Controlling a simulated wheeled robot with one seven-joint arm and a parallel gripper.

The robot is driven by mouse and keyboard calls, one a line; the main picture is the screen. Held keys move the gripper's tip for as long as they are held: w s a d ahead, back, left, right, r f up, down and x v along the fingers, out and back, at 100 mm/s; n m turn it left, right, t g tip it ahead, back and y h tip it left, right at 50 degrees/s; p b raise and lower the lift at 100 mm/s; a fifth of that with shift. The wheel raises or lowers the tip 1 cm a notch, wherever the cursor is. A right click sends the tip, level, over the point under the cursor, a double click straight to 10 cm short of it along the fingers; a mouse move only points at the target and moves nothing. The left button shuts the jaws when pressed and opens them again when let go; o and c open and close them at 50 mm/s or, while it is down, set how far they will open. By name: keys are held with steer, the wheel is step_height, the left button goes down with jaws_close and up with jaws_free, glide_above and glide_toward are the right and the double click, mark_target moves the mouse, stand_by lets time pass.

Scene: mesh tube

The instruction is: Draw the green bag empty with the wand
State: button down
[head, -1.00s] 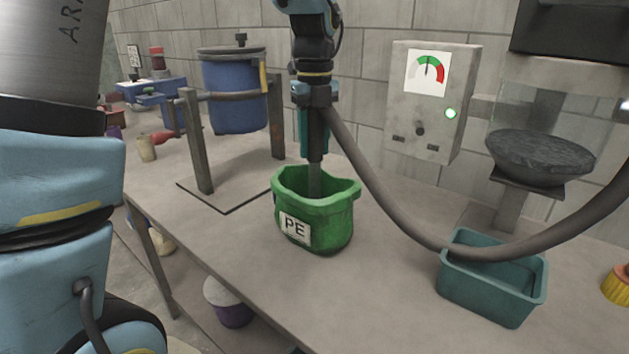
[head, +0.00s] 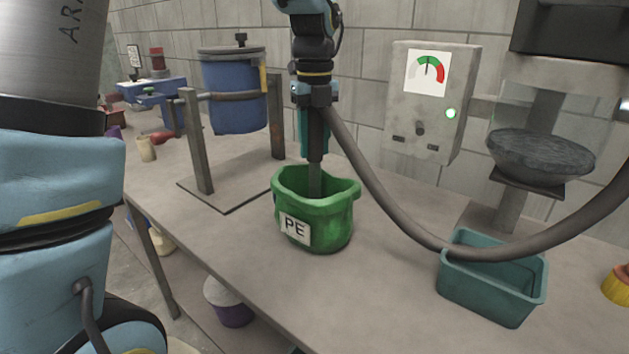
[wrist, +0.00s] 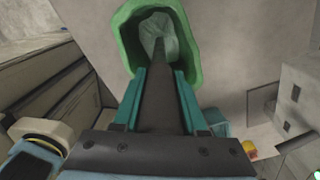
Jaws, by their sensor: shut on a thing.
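The green bag (head: 330,228) stands upright and open on the bench, with a white PE label on its front. In the wrist view the bag (wrist: 195,45) shows from above, with a pale grey-green patch inside. My gripper (head: 313,135) is shut on the dark wand (head: 316,178), above the bag. The wand points down and its lower end is inside the bag, hidden by the front wall. In the wrist view my gripper (wrist: 160,100) has teal fingers on both sides of the wand. A thick grey hose (head: 375,190) runs from the wand to the right.
A teal bin (head: 490,290) stands to the right under the hose. A control box (head: 432,100) with a dial and lit green lamp is behind. A blue drum (head: 234,95) hangs in a stand at left. The bench front is clear.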

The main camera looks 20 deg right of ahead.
steer(key=shift+r, duration=0.1)
step_height(320, 180, up, 16)
steer(key=p, duration=1.4)
step_height(320, 180, up, 2)
steer(key=shift+p, duration=0.8)
